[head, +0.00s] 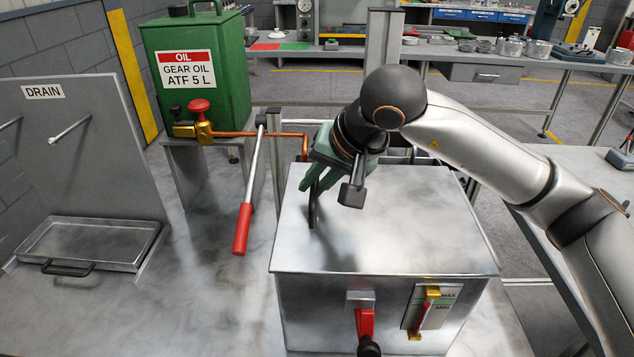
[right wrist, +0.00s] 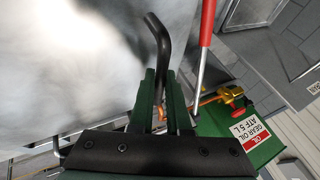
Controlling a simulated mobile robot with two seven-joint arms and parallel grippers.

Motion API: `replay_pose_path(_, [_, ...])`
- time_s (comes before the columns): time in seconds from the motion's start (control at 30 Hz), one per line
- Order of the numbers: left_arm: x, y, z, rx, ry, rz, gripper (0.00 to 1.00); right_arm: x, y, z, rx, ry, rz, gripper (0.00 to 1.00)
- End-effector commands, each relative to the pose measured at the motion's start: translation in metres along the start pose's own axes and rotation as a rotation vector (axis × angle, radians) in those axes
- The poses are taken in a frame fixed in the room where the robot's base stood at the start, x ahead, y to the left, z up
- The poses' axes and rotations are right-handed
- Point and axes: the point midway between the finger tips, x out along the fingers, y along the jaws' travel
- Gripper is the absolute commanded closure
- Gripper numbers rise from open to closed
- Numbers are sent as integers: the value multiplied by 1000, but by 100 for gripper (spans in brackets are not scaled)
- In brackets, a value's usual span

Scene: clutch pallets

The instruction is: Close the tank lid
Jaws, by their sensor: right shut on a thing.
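The tank (head: 320,310) is a metal box in the middle of the head view. Its shiny metal lid (head: 420,235) lies flat across the top, and I see no clear gap along the front edge. A black bar handle (head: 313,205) stands on the lid's left side. My right gripper (head: 314,184), with green fingers, is shut on this handle from above. The right wrist view shows the handle (right wrist: 160,38) between the green fingertips (right wrist: 163,78). The handle's far end is hidden by the gripper. My left gripper is not in view.
A green oil can (head: 197,100) with a copper pipe stands behind left. A red-handled lever (head: 243,225) lies left of the tank. A drain tray (head: 80,265) sits far left. A red tap (head: 366,325) and level gauge (head: 432,308) are on the tank's front.

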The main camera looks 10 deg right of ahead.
Motion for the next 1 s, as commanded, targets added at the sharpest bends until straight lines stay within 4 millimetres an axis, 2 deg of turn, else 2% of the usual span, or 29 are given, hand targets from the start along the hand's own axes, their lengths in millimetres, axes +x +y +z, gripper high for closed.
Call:
replay_pose_path(0.03, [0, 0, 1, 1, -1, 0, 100, 6, 2, 6, -4, -18, 7, 100])
replay_pose_path(0.13, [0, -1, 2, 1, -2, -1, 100, 7, 2, 7, -5, -21, 8, 100])
replay_pose_path(0.17, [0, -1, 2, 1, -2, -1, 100, 7, 2, 7, -5, -21, 9, 82])
replay_pose_path(0.27, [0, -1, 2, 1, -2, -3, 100, 7, 3, 7, -4, -21, 10, 73])
replay_pose_path(0.73, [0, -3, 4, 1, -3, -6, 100, 4, 4, 6, -2, -20, 15, 73])
replay_pose_path(0.87, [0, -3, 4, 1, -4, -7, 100, -13, 4, 5, -2, -16, 13, 73])
replay_pose_path(1.0, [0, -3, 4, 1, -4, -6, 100, -44, 2, 4, -3, -9, 7, 73])
